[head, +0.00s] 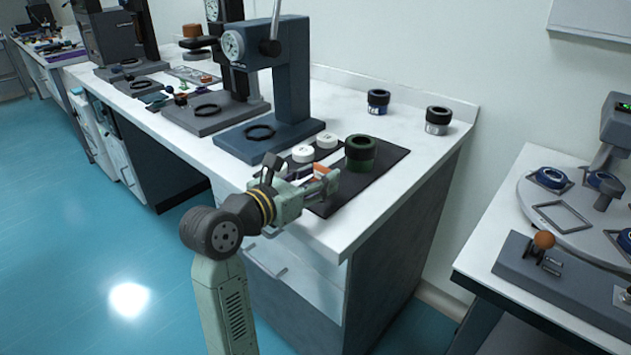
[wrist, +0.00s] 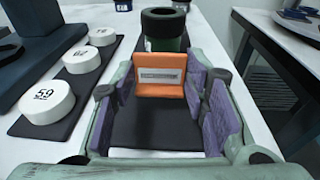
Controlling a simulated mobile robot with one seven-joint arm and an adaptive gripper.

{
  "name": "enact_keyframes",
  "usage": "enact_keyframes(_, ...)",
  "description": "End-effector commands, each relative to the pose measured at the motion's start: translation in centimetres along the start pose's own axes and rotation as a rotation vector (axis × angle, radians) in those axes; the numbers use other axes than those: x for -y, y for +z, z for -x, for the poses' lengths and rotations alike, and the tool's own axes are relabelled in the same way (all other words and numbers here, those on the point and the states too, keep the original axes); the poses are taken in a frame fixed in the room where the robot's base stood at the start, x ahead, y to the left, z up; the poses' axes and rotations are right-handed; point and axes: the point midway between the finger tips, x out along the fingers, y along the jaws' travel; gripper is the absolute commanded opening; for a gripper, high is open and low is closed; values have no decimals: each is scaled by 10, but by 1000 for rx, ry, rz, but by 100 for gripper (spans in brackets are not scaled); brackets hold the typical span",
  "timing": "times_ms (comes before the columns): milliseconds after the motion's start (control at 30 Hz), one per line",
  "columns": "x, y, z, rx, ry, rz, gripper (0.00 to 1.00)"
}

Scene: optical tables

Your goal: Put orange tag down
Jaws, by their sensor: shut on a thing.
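An orange tag (wrist: 162,76) with a grey label plate is between the purple-padded fingers of my gripper (wrist: 170,92) in the wrist view. My gripper is shut on it. In the head view my gripper (head: 318,182) is over the front part of a dark mat (head: 345,197) on the white bench, and a little orange of the tag (head: 320,171) shows. A green jar with a black top (head: 360,153) stands on the mat just beyond the tag. Whether the tag touches the mat cannot be told.
White round discs (head: 303,153) lie on a dark strip to the left of the mat; one reads 59 in the wrist view (wrist: 46,100). A dark press stand (head: 285,95) rises behind them. Two black-topped jars (head: 378,101) stand at the back. The mat's right part is bare.

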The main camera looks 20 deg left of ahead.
Motion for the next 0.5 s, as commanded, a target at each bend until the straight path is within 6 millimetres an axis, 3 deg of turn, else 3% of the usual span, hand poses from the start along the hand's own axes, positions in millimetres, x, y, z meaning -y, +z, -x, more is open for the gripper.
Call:
enact_keyframes(133, 0, -14, -2, 1, 0, 0, 26)
enact_keyframes(500, 0, -20, -3, 1, -1, -2, 26)
